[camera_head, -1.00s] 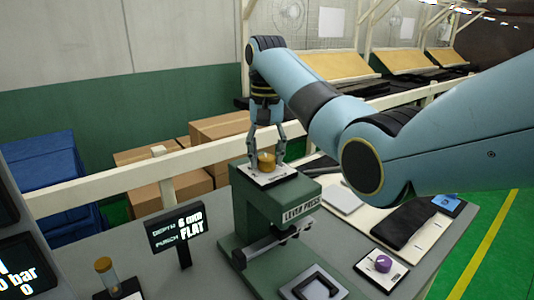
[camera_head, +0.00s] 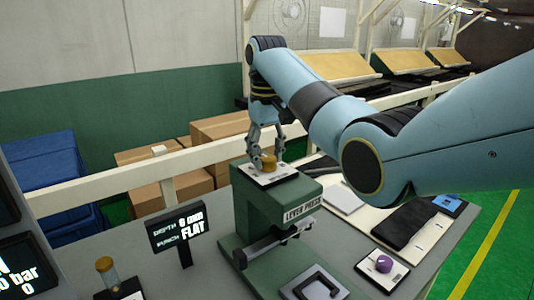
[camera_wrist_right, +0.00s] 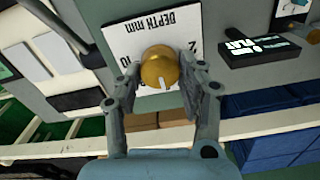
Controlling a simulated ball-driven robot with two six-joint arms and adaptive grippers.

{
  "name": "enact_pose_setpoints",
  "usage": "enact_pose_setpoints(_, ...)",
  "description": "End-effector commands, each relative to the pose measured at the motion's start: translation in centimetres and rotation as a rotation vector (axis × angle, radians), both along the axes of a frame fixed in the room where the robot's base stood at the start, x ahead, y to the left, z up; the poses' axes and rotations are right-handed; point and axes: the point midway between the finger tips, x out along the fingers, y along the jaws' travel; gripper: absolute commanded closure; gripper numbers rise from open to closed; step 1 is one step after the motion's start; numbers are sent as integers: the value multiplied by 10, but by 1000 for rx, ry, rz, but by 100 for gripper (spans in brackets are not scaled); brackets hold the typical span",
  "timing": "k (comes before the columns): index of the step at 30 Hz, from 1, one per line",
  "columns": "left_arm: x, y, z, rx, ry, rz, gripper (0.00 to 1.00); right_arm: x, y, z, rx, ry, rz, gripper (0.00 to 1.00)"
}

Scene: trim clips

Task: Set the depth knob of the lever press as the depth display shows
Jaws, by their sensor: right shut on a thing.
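The green lever press (camera_head: 262,225) stands on the grey table, with a white dial plate (camera_head: 285,172) on its top. The brass depth knob (camera_head: 268,162) sits on that plate. My right gripper (camera_head: 268,158) points down at the knob, its fingers on both sides of it. In the right wrist view the gripper (camera_wrist_right: 160,80) is shut on the knob (camera_wrist_right: 159,66), whose white pointer line shows. The plate reads "DEPTH mm" (camera_wrist_right: 150,25); its numbers are partly hidden. The depth display (camera_head: 178,228) reads depth 6 mm, punch FLAT. My left gripper is not in view.
A purple knob (camera_head: 383,264) on a white plate sits at the front right. A black mat (camera_head: 405,224) lies behind it. A brass-topped cylinder (camera_head: 106,272) stands at front left. A white rail (camera_head: 120,185) runs behind the table, with cardboard boxes (camera_head: 205,135) beyond.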

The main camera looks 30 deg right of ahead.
Motion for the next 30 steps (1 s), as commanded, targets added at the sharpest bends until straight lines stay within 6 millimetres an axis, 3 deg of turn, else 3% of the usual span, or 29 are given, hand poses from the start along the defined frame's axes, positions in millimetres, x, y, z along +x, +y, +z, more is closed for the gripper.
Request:
enact_pose_setpoints(7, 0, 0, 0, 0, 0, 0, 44, 1, 0, 1, 0, -3, 0, 93)
enact_pose_setpoints(8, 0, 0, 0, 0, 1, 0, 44, 1, 0, 1, 0, -3, -1, 59)
enact_pose_setpoints(13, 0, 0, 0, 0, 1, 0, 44, 0, 0, 1, 0, -2, -1, 37)
enact_pose_setpoints(30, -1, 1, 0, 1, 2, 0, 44, 0, 0, 0, 0, 0, -66, 37)
